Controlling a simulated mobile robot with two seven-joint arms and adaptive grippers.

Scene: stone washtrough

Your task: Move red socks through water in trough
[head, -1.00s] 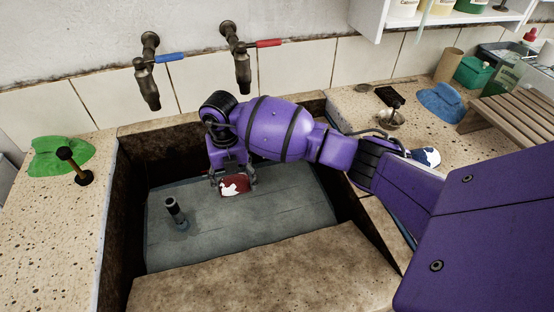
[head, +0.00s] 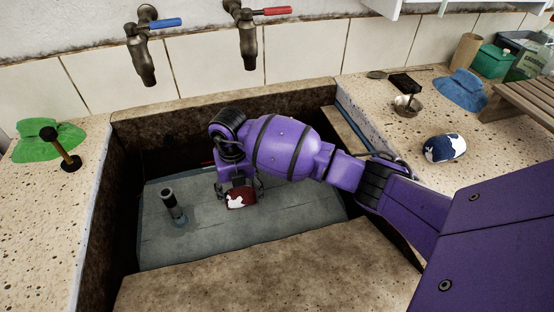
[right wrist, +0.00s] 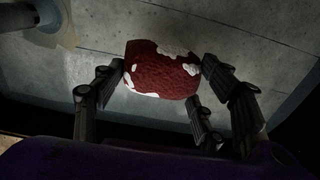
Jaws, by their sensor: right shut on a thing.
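The red socks (head: 240,199), a rolled bundle with white patches, are inside the stone trough (head: 112,240), low over its grey-blue floor or water (head: 290,220). My right gripper (head: 240,192) reaches down into the trough and is shut on the socks. In the right wrist view the red bundle (right wrist: 160,72) sits between the finger pads, over a grey slabbed surface. I cannot tell where the water level is or whether the socks touch the bottom. My left gripper is not in view.
A dark standpipe (head: 172,206) rises in the trough, left of the socks. Taps with blue (head: 164,23) and red (head: 272,11) levers hang above the back edge. A blue-white sock bundle (head: 444,148) lies on the right ledge. A green cloth (head: 40,142) lies on the left ledge.

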